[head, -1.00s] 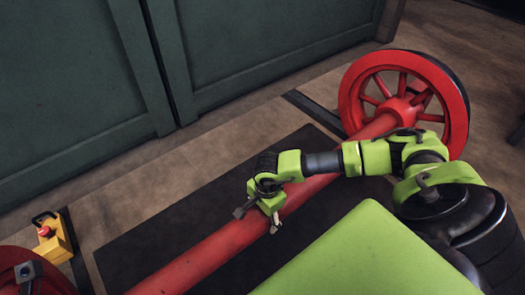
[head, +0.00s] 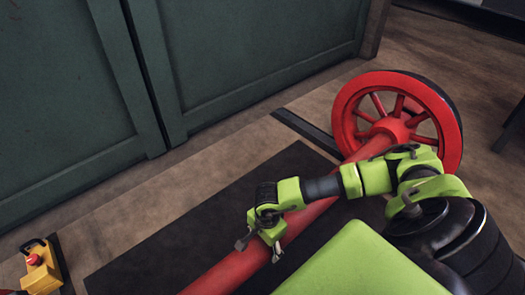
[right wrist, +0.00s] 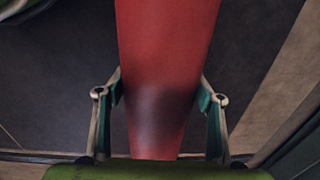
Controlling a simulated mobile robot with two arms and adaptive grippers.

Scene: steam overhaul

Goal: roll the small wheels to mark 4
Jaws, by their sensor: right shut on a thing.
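The small wheels are a red wheelset: a spoked wheel (head: 440,105) stands upright at the upper right of the head view, with a red axle (head: 225,272) running down to the lower left. My right gripper (head: 262,245) is shut on the axle; in the right wrist view its two fingers (right wrist: 160,112) sit on either side of the red axle (right wrist: 168,45). The wheel at the axle's other end is out of the head view now. My left gripper is not in view. I cannot read a mark 4 in any view.
A dark mat (head: 150,240) lies under the axle, with a dark strip (head: 305,130) near the wheel. A yellow box with a red button (head: 40,265) stands at the lower left. Green cabinet doors (head: 70,90) line the back. Brown floor lies behind the wheel.

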